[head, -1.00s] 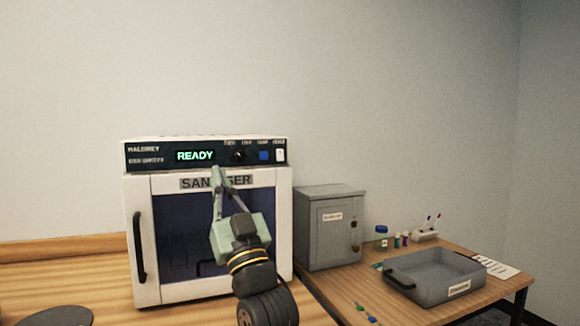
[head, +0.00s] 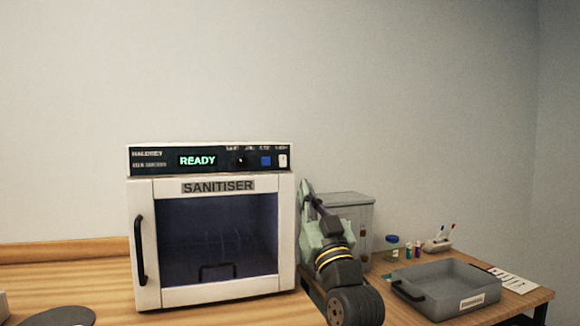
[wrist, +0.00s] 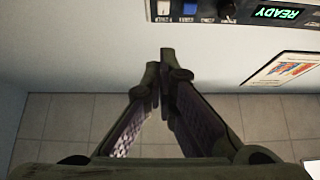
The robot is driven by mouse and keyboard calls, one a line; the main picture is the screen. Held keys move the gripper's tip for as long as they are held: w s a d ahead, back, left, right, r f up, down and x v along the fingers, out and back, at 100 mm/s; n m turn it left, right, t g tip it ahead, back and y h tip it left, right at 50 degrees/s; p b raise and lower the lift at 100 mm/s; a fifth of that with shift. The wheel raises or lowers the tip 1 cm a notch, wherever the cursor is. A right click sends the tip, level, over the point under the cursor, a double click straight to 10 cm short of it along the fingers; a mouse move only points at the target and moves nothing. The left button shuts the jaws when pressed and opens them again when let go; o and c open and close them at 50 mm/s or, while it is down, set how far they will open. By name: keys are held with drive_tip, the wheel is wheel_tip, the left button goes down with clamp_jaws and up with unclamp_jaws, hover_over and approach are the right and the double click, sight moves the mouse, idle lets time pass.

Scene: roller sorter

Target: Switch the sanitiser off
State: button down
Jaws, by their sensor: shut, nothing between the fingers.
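The sanitiser (head: 215,187) is a white cabinet with a shut glass door and a dark control panel along its top. Its display (head: 198,160) reads READY in green. The panel carries a dark knob (head: 240,160), a blue button (head: 266,161) and a white switch (head: 283,161) at its right end. My gripper (head: 305,188) is shut and empty, just right of the sanitiser's upper right side, below the switch. In the wrist view its fingertips (wrist: 161,72) meet below the panel, where the white switch (wrist: 163,8) and the lit display (wrist: 278,12) show upside down.
A grey metal cabinet (head: 357,212) stands right of the sanitiser, partly behind my arm. A grey tray (head: 445,286), a blue-lidded jar (head: 392,246) and small bottles are on the right table. A dark round object (head: 66,317) lies at front left.

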sight(284, 157)
drive_tip(key=w+f+p+x, duration=0.1)
drive_tip(key=p+x, duration=0.3)
drive_tip(key=x, duration=0.8)
drive_tip(key=shift+w+a+f+p, duration=0.3)
drive_tip(key=shift+w+a+f, duration=0.05)
drive_tip(key=shift+f, duration=0.25)
drive_tip(key=shift+f, duration=0.1)
drive_tip(key=shift+w+a+f+b, duration=0.1)
drive_tip(key=shift+w+f+b, duration=0.35)
drive_tip(key=shift+b, duration=0.6)
drive_tip(key=shift+r+p, duration=0.2)
drive_tip(key=shift+p, duration=0.2)
drive_tip(key=shift+s+r, duration=0.1)
